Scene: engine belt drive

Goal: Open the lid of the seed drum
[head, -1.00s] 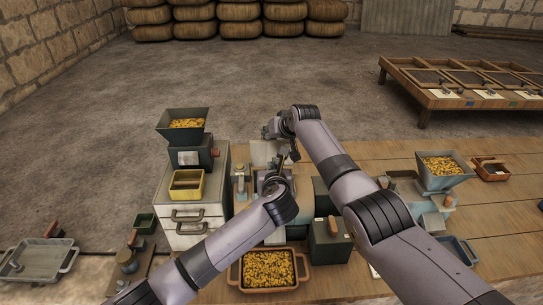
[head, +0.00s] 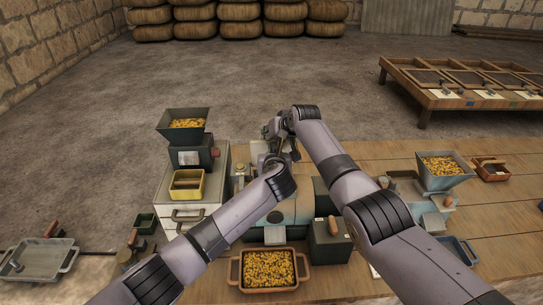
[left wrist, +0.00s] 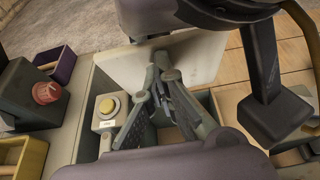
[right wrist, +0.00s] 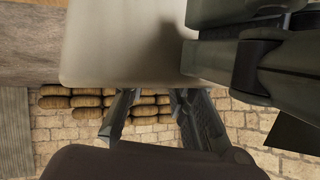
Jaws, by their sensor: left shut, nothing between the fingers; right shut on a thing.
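The seed drum's pale lid (left wrist: 190,58) is raised and tilted above an open box (left wrist: 207,103), the drum's body as far as I can tell. The lid fills the upper left of the right wrist view (right wrist: 125,45); the arms mostly hide it in the head view. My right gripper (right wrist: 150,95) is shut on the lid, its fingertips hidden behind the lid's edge. My left gripper (left wrist: 162,72) is shut and empty, its fingertips close against the lid's face; I cannot tell if they touch. In the head view both grippers are close together above the drum.
A yellow button box (left wrist: 108,108) sits beside the opening. A grey cabinet with a hopper (head: 185,118) and yellow tray (head: 187,190) stands left. A crate of yellow seed (head: 268,285) is in front. Another hopper (head: 440,185) stands right, with bare table (head: 360,155) behind.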

